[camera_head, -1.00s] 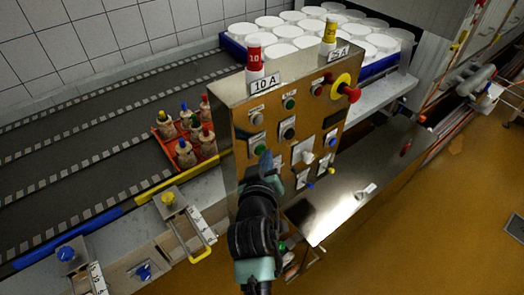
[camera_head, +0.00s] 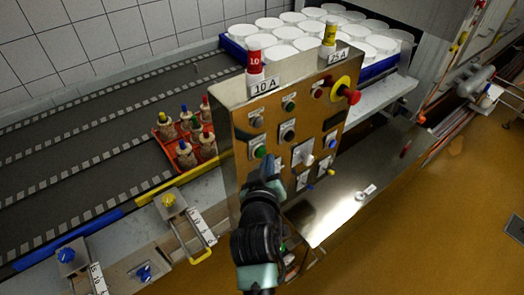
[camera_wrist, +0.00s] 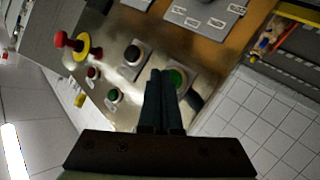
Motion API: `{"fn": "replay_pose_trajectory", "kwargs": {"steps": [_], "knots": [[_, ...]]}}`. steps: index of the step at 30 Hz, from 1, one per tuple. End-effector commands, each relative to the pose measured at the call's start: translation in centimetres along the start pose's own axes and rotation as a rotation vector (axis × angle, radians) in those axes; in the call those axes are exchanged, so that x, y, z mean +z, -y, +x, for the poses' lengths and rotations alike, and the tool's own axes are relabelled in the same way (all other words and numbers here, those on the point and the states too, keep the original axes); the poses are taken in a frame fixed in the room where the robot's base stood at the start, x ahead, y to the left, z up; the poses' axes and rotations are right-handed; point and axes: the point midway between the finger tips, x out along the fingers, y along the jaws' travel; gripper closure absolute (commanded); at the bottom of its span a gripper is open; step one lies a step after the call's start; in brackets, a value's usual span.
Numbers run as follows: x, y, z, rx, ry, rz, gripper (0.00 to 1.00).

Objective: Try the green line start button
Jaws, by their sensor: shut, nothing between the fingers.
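The control panel (camera_head: 330,120) is a brass-coloured box with several buttons. A green button (camera_head: 260,151) sits low on its left side, and a green button shows large in the wrist view (camera_wrist: 177,77). A second green button (camera_head: 289,105) is higher up, also seen in the wrist view (camera_wrist: 113,95). I cannot read which is the line start. My gripper (camera_head: 270,163) is shut and empty, close to the panel, just right of and below the lower green button. In the wrist view its fingertips (camera_wrist: 161,74) overlap that button's edge; contact cannot be told.
A black button (camera_head: 288,132) and a red emergency stop (camera_head: 351,96) on a yellow ring are nearby. Red and yellow fuses stand on the panel top. A red tray (camera_head: 172,157) of bottles sits on the conveyor at left. White moulds fill a blue crate (camera_head: 233,49) behind.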

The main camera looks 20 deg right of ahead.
Motion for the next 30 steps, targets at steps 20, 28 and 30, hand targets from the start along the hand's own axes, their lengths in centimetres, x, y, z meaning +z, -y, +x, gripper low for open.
{"fn": "replay_pose_trajectory", "kwargs": {"steps": [20,28,30], "knots": [[1.4,-1.6,-2.0,0.001,0.005,0.0,1.0],[2.6,-2.7,-3.7,0.001,0.003,0.001,1.0],[2.8,-2.8,-3.8,0.001,0.003,0.0,1.0]]}}
